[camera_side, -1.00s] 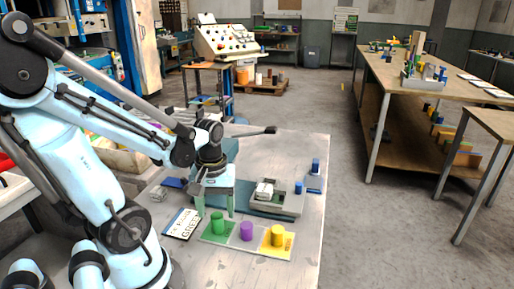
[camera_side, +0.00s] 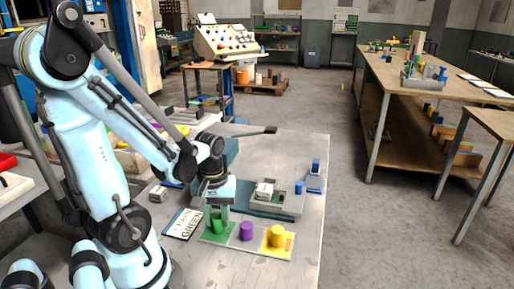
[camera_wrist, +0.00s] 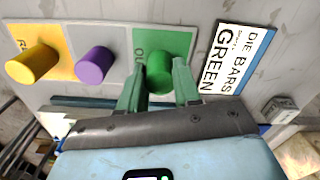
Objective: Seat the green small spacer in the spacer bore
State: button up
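The green small spacer (camera_side: 217,225) stands upright on the green end of a coloured mat. In the wrist view the green spacer (camera_wrist: 160,72) is between my two green fingers. My gripper (camera_wrist: 160,85) has its fingertips closed against both sides of the spacer, with no clear gap. In the side view my gripper (camera_side: 217,213) reaches down over the spacer, which looks still on the mat. A grey fixture (camera_side: 292,207) with a pale block and a blue piece lies to the right and behind. I cannot make out the spacer bore.
A purple cylinder (camera_side: 246,230) and a yellow cylinder (camera_side: 277,236) stand on the same mat, right of the green one. A DIE BARS GREEN card (camera_side: 183,223) lies to the left. A blue item (camera_side: 315,178) stands near the table's right edge. The front of the table is clear.

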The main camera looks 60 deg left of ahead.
grip_shut()
jog(key=shift+r, duration=0.15)
